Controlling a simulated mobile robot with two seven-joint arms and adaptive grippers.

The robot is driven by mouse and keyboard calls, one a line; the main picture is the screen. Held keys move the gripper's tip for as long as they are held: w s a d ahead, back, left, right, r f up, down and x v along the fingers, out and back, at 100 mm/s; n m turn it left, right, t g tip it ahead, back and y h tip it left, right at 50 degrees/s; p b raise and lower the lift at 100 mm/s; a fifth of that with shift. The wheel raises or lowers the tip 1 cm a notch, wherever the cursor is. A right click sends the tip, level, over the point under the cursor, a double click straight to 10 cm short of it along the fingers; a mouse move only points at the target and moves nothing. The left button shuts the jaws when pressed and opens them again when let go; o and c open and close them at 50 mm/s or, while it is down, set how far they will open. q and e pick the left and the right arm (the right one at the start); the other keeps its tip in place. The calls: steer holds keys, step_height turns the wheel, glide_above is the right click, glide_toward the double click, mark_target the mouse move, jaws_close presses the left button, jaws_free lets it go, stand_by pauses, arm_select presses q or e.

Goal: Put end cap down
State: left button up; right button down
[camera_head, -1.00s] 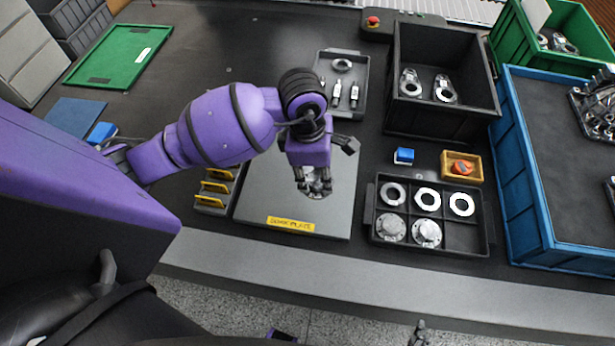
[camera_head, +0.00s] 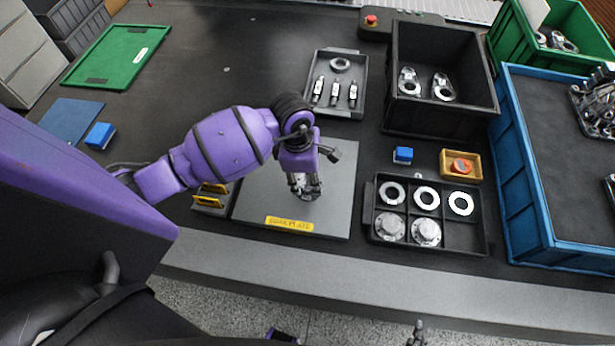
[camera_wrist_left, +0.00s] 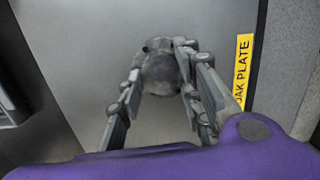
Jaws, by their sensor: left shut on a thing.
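My left gripper (camera_head: 306,188) is over the grey plate (camera_head: 262,190) with the yellow label reading SOAK PLATE. It is shut on a round grey end cap (camera_wrist_left: 160,74), which sits between the fingers in the left wrist view. In the head view the fingers mostly hide the cap. I cannot tell whether the cap touches the plate. Two similar flanged caps (camera_head: 390,227) lie in the lower row of a black divided tray (camera_head: 458,246) to the right. A small grey tip, likely my right gripper (camera_head: 417,334), shows at the bottom edge; its jaws are unclear.
Yellow-edged slots (camera_head: 209,200) stand just left of the plate. A blue block (camera_head: 403,155) and a yellow box (camera_head: 447,163) lie right of it. A grey tray (camera_head: 352,108) with slim parts is behind. Bare plate surrounds the gripper.

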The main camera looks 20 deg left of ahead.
mark_target(302, 182)
arm_select(q)
steer(key=shift+f, duration=0.2)
steer(key=o, duration=1.3)
steer(key=shift+r, duration=0.1)
steer(key=r, duration=0.4)
steer(key=a+r, duration=0.1)
steer(key=r, duration=0.7)
steer(key=shift+s+a+r, duration=0.1)
steer(key=shift+s+a, duration=0.05)
steer(key=shift+s, duration=0.15)
